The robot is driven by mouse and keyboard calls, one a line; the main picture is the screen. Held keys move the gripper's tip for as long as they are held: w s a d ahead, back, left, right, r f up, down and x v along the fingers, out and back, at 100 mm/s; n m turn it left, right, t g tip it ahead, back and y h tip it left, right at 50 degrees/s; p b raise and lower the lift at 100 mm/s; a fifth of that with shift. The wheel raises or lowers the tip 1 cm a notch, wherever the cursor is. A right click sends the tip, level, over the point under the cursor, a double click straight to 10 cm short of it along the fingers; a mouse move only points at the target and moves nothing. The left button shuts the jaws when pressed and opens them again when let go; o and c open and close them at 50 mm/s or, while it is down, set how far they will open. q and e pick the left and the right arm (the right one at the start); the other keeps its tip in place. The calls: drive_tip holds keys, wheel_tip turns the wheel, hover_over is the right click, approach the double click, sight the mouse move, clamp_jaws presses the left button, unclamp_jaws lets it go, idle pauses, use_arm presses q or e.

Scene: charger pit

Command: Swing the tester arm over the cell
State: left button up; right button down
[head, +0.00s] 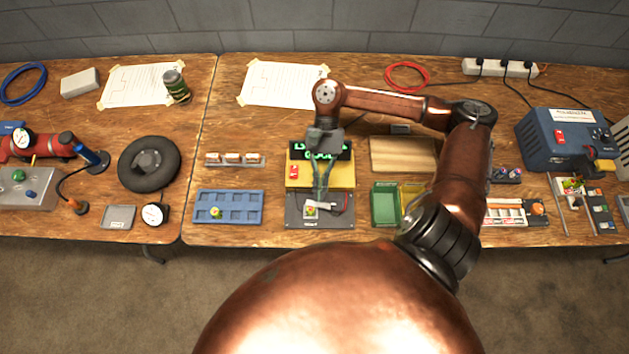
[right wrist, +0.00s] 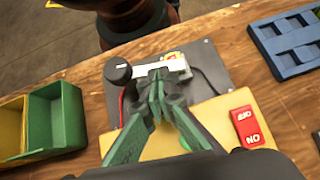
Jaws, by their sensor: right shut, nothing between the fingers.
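The tester (head: 343,172) has a yellow body, a lit green display (head: 335,152) and a red switch (head: 293,172). Its dark plate (head: 344,221) lies in front. A small yellow-green cell (head: 310,211) sits on the plate; it also shows in the right wrist view (right wrist: 173,56). The pale tester arm (right wrist: 142,71), with a black knob (right wrist: 118,70) at one end, reaches toward the cell and partly hides it. My right gripper (right wrist: 157,76) is shut and empty, its fingertips beside the arm; contact is unclear. My left gripper is not in view.
A blue tray (head: 229,195) with a small piece in one pocket stands left of the tester. Green (head: 385,187) and yellow bins stand close on the right. A wooden block (head: 400,142) lies behind them. The table's front edge is near the plate.

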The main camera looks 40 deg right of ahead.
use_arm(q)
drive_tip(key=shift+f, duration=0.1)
use_arm(e)
drive_tip(key=shift+a, duration=0.15)
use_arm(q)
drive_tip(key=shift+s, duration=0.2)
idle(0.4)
use_arm(e)
drive_tip(key=shift+s, duration=0.1)
